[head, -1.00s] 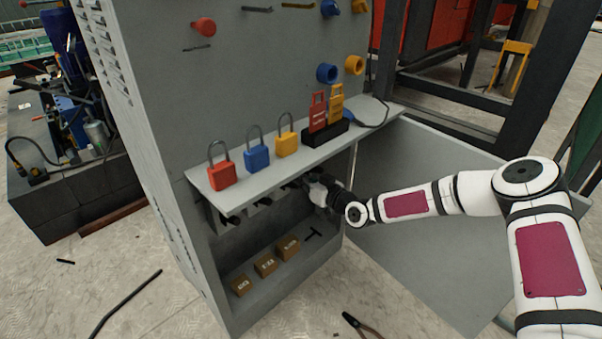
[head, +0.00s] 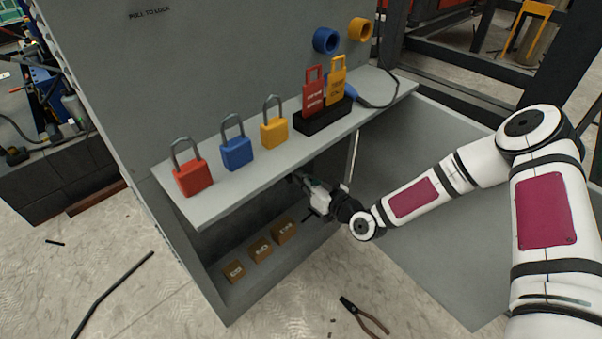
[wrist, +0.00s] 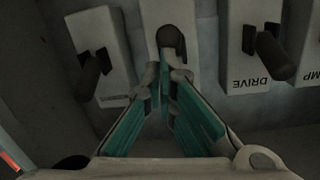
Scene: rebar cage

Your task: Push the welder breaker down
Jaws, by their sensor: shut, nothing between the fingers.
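In the wrist view a row of pale breakers with dark levers sits on the back wall. One breaker (wrist: 172,14) is straight ahead, its lever (wrist: 172,42) just beyond my fingertips; its label is hidden. To its right is a breaker marked DRIVE (wrist: 252,82), upside down in this view, and part of another ending in MP (wrist: 310,76). To its left is a breaker (wrist: 98,30) with an unreadable label. I cannot read a welder label. My gripper (wrist: 163,82) is shut and empty, close to the middle lever; contact is unclear. In the head view my gripper (head: 300,182) is under the shelf.
The grey shelf (head: 225,188) overhangs the breakers and carries red, blue and yellow padlocks and a black tag holder (head: 322,118). Several small brown boxes (head: 260,250) stand on the cabinet floor below. An open door panel (head: 420,230) is at right; pliers (head: 362,315) lie on the ground.

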